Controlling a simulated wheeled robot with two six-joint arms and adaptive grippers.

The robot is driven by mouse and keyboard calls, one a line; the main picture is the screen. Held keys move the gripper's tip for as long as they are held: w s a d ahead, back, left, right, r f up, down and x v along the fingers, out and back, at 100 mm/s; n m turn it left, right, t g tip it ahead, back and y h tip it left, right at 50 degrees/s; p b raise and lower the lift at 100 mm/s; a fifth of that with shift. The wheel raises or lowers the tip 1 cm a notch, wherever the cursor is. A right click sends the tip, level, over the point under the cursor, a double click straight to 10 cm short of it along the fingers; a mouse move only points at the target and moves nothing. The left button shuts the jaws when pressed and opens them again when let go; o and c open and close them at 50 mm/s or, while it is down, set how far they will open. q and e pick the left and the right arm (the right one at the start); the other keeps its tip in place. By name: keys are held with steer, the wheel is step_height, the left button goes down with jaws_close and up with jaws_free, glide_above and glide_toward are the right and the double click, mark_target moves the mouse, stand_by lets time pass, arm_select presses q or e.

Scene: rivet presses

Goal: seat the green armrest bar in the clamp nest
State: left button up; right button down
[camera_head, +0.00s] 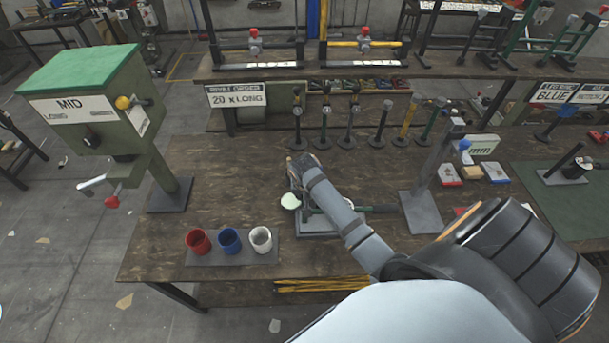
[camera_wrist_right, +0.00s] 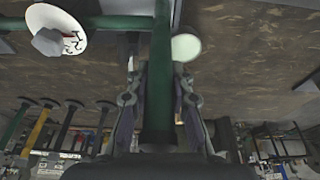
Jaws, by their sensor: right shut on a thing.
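My right gripper (camera_wrist_right: 157,78) is shut on a green bar (camera_wrist_right: 159,100), which runs between its fingers in the right wrist view. In the head view my right arm reaches in from the lower right, and the gripper (camera_head: 298,168) is at the back edge of a grey fixture plate (camera_head: 318,233), apparently the clamp nest. A green bar end (camera_head: 378,208) shows to the right of the forearm. The forearm hides most of the bar and nest, so I cannot tell whether the bar is seated. My left gripper is not in view.
A pale round disc (camera_head: 290,201) is close left of my gripper. Red (camera_head: 198,241), blue (camera_head: 229,240) and white (camera_head: 261,239) cups stand front left. A grey stand (camera_head: 424,208) is to the right. Several upright posts stand behind.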

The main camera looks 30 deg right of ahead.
steer(key=shift+f, duration=0.3)
steer(key=c, duration=1.1)
jaws_free()
steer(key=v, duration=1.2)
steer(key=shift+f, duration=0.1)
